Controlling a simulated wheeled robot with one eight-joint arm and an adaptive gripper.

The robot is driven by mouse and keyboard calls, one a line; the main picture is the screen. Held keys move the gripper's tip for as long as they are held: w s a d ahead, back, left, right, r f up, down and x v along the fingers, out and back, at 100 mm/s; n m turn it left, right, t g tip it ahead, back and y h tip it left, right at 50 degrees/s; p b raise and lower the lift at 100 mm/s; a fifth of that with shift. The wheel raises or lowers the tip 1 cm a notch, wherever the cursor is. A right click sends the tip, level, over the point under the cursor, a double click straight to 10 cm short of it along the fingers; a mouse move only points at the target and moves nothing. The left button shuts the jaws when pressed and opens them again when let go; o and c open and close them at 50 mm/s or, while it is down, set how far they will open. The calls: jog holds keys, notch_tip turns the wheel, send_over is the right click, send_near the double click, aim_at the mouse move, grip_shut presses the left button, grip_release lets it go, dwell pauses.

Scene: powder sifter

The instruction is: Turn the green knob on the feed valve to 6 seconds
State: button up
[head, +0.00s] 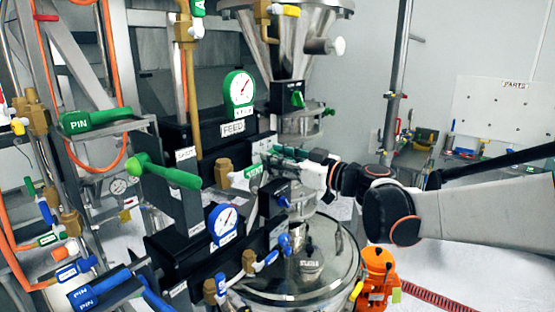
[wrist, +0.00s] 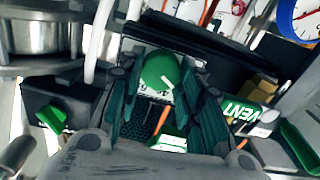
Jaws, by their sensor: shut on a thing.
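The green knob (wrist: 158,72) is a round green dial with a short white pointer mark, seen between my fingers in the wrist view. My gripper (wrist: 162,92) has its dark teal fingers on either side of the knob, shut on it. In the head view my gripper (head: 284,154) reaches in from the right to the feed panel beside the FEED label (head: 233,128). The knob is hidden there by my fingers and wrist.
A green-rimmed gauge (head: 239,88) stands above the FEED label and a blue-rimmed gauge (head: 223,221) below. A green VENT handle (wrist: 243,115) lies close right of my fingers in the wrist view. Another green knob (head: 298,99) sits above. A steel hopper (head: 285,40) stands behind.

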jog(key=shift+m, duration=0.3)
jog(key=shift+w+d+f+m+b, duration=0.1)
jog(key=shift+m+b, duration=0.6)
jog(key=shift+m, duration=3)
jog(key=shift+w+d+f+m+b, duration=0.1)
jog(key=shift+m+b, duration=0.6)
jog(key=shift+m, duration=3)
jog(key=o, duration=1.1)
jog(key=shift+c, duration=0.2)
